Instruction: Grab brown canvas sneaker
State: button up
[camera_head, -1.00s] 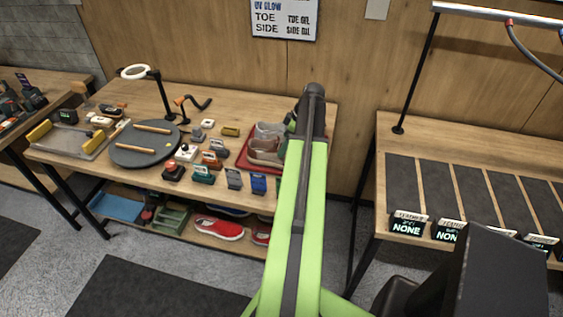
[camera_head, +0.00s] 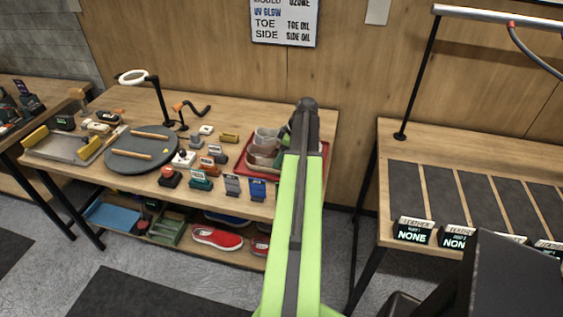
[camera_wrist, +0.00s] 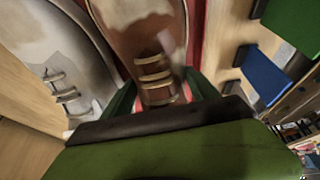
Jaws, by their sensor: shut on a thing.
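The brown canvas sneaker (camera_wrist: 145,40) fills the upper middle of the wrist view, with pale laces across it. My gripper (camera_wrist: 160,96) has its green fingers on either side of the sneaker and is shut on it. A pale grey sneaker (camera_wrist: 50,45) lies beside it on the left. In the head view, sneakers sit in the red tray (camera_head: 246,168) at the right end of the workbench. My arm covers the tray's right part, and my gripper is hidden there.
Red shoes (camera_head: 217,237) lie on the shelf below. A second table (camera_head: 470,150) with dark mats stands at the right.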

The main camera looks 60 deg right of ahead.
jog(key=c, duration=0.9)
jog(key=shift+o, duration=0.2)
jog(key=shift+r, duration=0.15)
